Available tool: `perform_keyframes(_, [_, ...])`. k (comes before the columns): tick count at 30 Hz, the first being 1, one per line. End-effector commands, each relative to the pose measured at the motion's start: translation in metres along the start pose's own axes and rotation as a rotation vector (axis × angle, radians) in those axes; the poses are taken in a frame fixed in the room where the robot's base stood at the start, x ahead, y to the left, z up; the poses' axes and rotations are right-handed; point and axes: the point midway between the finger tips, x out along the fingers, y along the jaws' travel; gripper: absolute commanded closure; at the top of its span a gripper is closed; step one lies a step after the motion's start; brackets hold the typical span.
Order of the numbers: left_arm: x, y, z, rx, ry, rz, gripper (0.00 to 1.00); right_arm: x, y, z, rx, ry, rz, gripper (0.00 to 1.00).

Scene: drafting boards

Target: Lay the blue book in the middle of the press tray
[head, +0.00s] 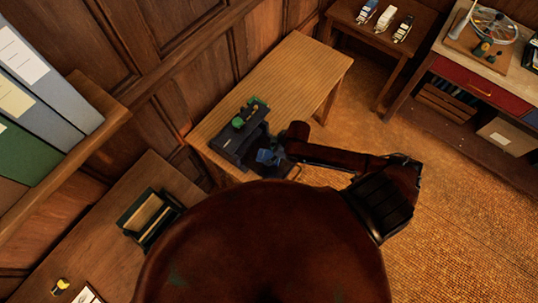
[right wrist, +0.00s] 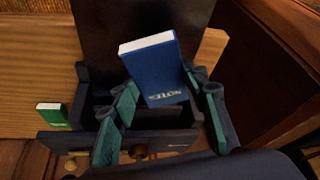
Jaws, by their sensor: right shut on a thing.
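The blue book (right wrist: 165,75), with a white page edge and the word NOTES, is in my right gripper (right wrist: 163,82), between its two teal-lined fingers. In the head view the blue book (head: 266,155) is small and partly covered by my right gripper (head: 272,158). The dark press (head: 230,143) stands on the wooden table. In the right wrist view its dark tray (right wrist: 83,88) shows behind and below the book. The book is tilted and overlaps the tray in the picture; whether it touches cannot be told. My left gripper is not in view.
A small green book (right wrist: 53,115) lies beside the tray. The far part of the wooden table (head: 300,75) is clear. A green-framed stand (head: 150,215) sits on a desk at lower left. A wood-panelled wall (head: 180,60) runs behind the table.

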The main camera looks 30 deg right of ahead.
Motion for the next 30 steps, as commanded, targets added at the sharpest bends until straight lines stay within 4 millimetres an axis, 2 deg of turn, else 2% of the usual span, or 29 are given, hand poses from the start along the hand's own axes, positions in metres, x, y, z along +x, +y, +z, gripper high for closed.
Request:
perform_keyframes(5, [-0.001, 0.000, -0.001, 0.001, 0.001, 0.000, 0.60, 0.022, 0.017, 0.000, 0.000, 0.002, 0.002, 0.85])
perform_keyframes(10, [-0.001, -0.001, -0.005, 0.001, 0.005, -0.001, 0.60, 0.032, 0.025, 0.001, 0.000, 0.002, 0.002, 0.85])
perform_keyframes(16, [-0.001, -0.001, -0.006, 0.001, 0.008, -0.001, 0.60, 0.057, 0.025, 0.011, 0.000, 0.001, 0.001, 0.85])
perform_keyframes(29, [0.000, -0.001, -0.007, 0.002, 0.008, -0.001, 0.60, 0.063, 0.025, 0.015, -0.002, 0.001, 0.002, 0.85])
perform_keyframes(30, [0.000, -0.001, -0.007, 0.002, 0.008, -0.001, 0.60, 0.063, 0.025, 0.015, -0.002, 0.001, 0.002, 0.56])
